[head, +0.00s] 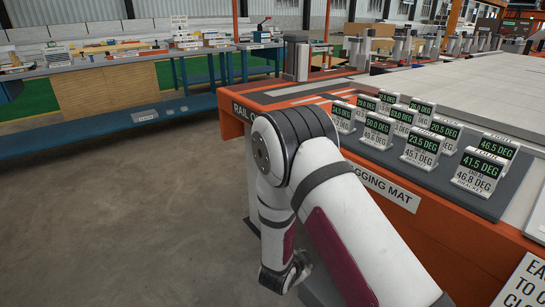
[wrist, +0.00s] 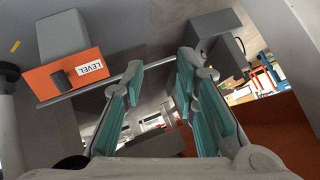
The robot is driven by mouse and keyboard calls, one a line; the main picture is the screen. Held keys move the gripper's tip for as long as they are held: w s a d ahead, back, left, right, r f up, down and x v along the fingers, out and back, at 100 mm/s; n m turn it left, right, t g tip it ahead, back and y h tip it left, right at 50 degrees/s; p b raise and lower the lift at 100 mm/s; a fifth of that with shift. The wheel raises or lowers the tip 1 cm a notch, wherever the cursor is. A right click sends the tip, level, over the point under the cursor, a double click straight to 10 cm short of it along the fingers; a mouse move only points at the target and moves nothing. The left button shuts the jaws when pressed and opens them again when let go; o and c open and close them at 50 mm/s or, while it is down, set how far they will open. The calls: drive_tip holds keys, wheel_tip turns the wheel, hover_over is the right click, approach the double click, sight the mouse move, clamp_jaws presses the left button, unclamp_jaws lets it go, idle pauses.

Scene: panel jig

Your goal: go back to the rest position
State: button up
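My gripper (wrist: 158,88) shows in the wrist view with its teal-padded fingers spread apart. It is open, and no object is between the pads. In the head view my arm (head: 350,225) is folded in front of the orange bench, and the fingers cannot be made out there. No marker for a rest position shows.
Several angle displays (head: 473,171) stand on the dark tagging mat (head: 350,147) on the orange bench (head: 455,236). A blue-framed workbench (head: 110,130) stands at the back left. Grey floor (head: 130,220) at left is clear. The wrist view shows an orange-fronted LEVEL box (wrist: 68,80).

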drive_tip(key=a+r+n+g+y, duration=0.1)
drive_tip(key=a+r+y, duration=0.15)
drive_tip(key=r, duration=0.55)
drive_tip(key=a+r+n+g+y, duration=0.1)
drive_tip(key=a+r+n+y, duration=0.15)
drive_tip(key=r, duration=0.55)
drive_tip(key=s+d+r+n+g+y, duration=0.1)
drive_tip(key=s+r+n+y, duration=0.15)
drive_tip(key=s+r, duration=0.7)
drive_tip(key=s+d+r+n+g+h, duration=0.15)
drive_tip(key=s+d+r, duration=0.25)
drive_tip(key=s, duration=0.7)
drive_tip(key=s+d+r+n+g, duration=0.2)
drive_tip(key=s+d+r, duration=0.25)
drive_tip(key=s, duration=0.55)
drive_tip(key=s+d+r+n+g+h, duration=0.15)
drive_tip(key=s+d+r, duration=0.3)
drive_tip(key=s, duration=0.65)
wheel_tip(320, 180, up, 35)
drive_tip(key=n+t+p, duration=0.1)
drive_tip(key=t+p, duration=0.2)
drive_tip(key=p, duration=3)
drive_tip(key=shift+d+t+p, duration=0.3)
drive_tip(key=shift+d+t, duration=0.05)
drive_tip(key=shift+t, duration=0.05)
